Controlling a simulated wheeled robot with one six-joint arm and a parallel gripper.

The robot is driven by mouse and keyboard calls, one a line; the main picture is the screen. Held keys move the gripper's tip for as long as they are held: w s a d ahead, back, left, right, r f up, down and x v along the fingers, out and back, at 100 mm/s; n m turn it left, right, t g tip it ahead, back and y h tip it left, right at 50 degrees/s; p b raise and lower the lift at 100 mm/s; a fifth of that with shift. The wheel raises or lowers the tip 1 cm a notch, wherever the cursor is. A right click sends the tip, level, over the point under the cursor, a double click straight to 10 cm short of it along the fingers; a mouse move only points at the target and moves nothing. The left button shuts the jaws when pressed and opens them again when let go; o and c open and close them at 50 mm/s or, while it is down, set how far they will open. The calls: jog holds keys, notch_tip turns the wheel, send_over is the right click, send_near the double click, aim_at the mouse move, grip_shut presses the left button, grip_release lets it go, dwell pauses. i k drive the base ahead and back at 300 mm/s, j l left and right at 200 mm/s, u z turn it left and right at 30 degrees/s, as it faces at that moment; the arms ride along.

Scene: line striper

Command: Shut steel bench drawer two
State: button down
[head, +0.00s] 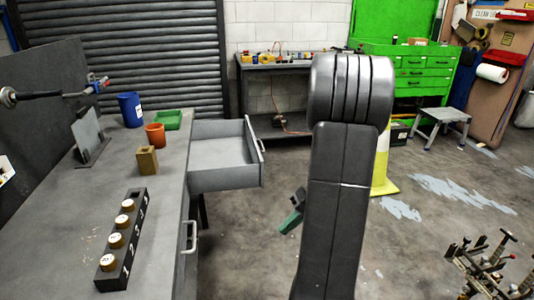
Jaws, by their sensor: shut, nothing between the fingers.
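A grey steel bench (75,185) stands on the left. One of its drawers (225,181) is pulled far out to the right at the far end, and its inside looks empty. That drawer's handle (254,134) is on its right-hand front. A nearer drawer handle (190,236) sits at the bench's side, and that drawer looks closed. No drawer number is readable. My gripper (291,221) shows only in part, with a green tip, beside and behind my dark arm. It is shut and empty, right of and nearer than the open drawer, apart from it.
On the bench are a blue cup (130,109), an orange pot (155,135), a green tray (168,120), a brass block (147,160) and a numbered black rack (122,240) with several round pieces. A yellow-white cone (383,170) stands behind my arm.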

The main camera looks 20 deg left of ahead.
aim_at(225, 155)
jog(key=i, duration=0.75)
jog(key=i+j+z, duration=0.15)
jog(key=i+j, duration=0.5)
jog(key=i, duration=0.1)
